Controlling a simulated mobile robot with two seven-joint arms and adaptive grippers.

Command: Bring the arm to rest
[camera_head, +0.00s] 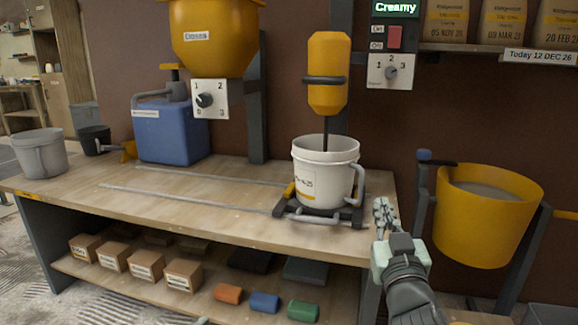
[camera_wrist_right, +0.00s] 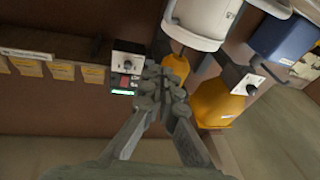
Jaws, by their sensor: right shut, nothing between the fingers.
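My right gripper (camera_head: 384,214) is shut and empty, just right of the bench's right edge, in front of the mixing stand. It also shows in the right wrist view (camera_wrist_right: 162,84), with its fingers together. A white bucket (camera_head: 325,172) stands on a dark cradle under the yellow mixer (camera_head: 327,72), whose shaft reaches down into the bucket. The bucket also shows at the top of the wrist view (camera_wrist_right: 200,18). The gripper is apart from the bucket and its handle.
A yellow tub (camera_head: 485,225) of grey material hangs at the right, close to my right arm. The workbench (camera_head: 190,205) carries a blue container (camera_head: 170,132) and a grey bucket (camera_head: 39,154). A control box (camera_head: 393,45) reads "Creamy". Bench space left of the cradle is clear.

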